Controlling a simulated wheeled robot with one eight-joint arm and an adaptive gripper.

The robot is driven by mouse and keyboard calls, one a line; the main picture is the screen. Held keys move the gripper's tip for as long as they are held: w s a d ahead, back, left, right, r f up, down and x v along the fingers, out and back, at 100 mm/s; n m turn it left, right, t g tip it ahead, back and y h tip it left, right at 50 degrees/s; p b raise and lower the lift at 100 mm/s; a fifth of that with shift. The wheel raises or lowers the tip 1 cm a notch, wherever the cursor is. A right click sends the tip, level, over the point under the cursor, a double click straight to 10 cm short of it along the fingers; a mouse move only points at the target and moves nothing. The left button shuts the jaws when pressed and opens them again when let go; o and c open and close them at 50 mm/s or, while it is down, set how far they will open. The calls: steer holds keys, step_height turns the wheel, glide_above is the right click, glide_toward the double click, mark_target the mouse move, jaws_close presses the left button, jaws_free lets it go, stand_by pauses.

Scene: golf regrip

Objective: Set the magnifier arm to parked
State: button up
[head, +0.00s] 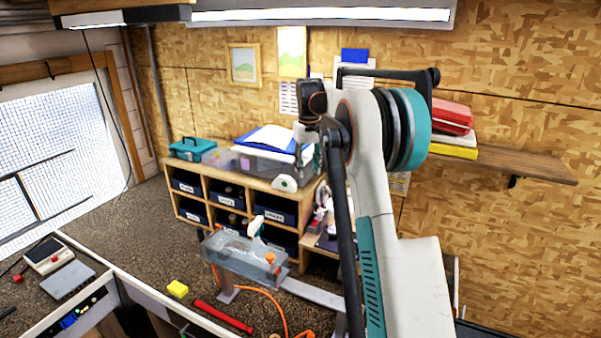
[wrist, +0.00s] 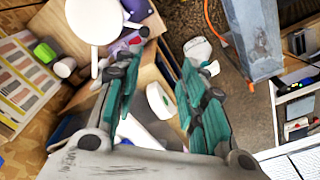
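A round white disc (wrist: 93,20) with a short stub on its right side shows at the top left of the wrist view. It looks like the magnifier head, but I cannot be sure. In the head view a white and purple item (head: 322,200) stands beside the shelf unit, partly hidden by my arm; I cannot tell whether the magnifier is part of it. My gripper (wrist: 164,62) has its teal and grey fingers spread apart with nothing between them. The disc lies beyond and left of the fingertips, apart from them as far as I see. The magnifier's arm and joint are not clearly visible.
A wooden shelf unit (head: 240,178) with dark bins carries a clear box (head: 268,163) and a teal toolbox (head: 188,148). A grey translucent block (head: 243,260) and a spray bottle (head: 255,228) stand before it.

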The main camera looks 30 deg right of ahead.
steer(key=shift+s+a+r+t+b, duration=0.15)
steer(key=shift+a+r+b, duration=0.1)
steer(key=shift+a, duration=0.35)
steer(key=shift+s+a+r+t+b, duration=0.1)
steer(key=shift+s+a+r+b, duration=0.1)
steer(key=shift+a, duration=0.4)
steer(key=shift+s+a+r+t+b, duration=0.15)
steer(key=shift+a+r+b, duration=0.1)
steer(key=shift+a, duration=0.35)
steer(key=shift+f, duration=0.1)
